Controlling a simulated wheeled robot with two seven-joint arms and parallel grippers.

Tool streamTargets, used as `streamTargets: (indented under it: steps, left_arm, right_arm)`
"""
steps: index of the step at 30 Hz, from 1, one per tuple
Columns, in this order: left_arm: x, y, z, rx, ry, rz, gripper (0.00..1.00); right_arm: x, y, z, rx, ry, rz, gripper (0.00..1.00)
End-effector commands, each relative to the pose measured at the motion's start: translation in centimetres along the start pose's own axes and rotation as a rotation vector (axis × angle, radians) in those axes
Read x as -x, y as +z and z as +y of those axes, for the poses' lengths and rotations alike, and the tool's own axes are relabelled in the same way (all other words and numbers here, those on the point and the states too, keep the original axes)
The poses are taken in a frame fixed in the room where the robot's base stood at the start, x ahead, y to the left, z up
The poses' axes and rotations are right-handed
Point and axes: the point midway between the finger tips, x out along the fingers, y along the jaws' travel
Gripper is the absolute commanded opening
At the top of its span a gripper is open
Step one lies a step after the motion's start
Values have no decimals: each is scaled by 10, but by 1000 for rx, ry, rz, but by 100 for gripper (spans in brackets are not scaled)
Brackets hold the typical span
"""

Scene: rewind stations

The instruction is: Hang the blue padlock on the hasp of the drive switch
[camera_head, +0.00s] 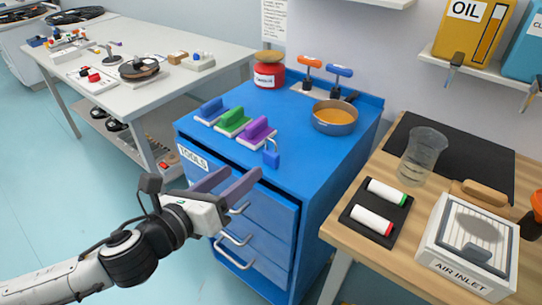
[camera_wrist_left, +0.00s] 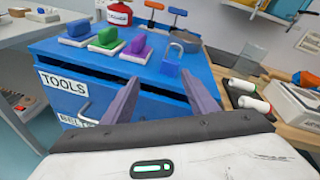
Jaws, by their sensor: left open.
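The blue padlock (camera_head: 271,156) stands upright near the front edge of the blue tool cabinet's top, its grey shackle up. It also shows in the left wrist view (camera_wrist_left: 171,66), beyond the fingertips. My left gripper (camera_head: 238,176) is open and empty, in front of the cabinet's top drawer and just short of the padlock, not touching it. Its two purple-grey fingers also show in the left wrist view (camera_wrist_left: 163,88), with the padlock lying ahead between them. I cannot make out the drive switch and its hasp for certain in either view. My right gripper is not in view.
Blue, green and purple blocks on white bases (camera_head: 233,121) stand left of the padlock on the cabinet top (camera_head: 205,150). Behind are a red can (camera_head: 268,76), orange and blue handles and a bowl (camera_head: 334,118). A wooden table (camera_head: 345,230) stands right, a white table (camera_head: 205,85) left.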

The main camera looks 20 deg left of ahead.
Motion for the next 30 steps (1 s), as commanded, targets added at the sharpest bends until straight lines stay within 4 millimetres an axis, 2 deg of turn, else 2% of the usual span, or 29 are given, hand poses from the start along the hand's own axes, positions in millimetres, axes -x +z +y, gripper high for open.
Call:
streamTargets:
  steps: [1,3,6,15,20,30]
  left_arm:
    - [-1,6,-5,-136,-40,-11,53]
    - [-2,10,-10,-271,-81,-22,53]
    - [-5,12,-15,-373,-109,-33,53]
    - [-45,13,-20,-393,-115,-36,53]
    - [-56,11,-22,-393,-117,-34,53]
    - [-100,4,-24,-391,-116,-34,53]
  right_arm:
    - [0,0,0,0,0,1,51]
    - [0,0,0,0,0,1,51]
    - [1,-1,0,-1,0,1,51]
    - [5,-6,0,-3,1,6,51]
    - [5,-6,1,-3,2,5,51]
    - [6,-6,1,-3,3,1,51]
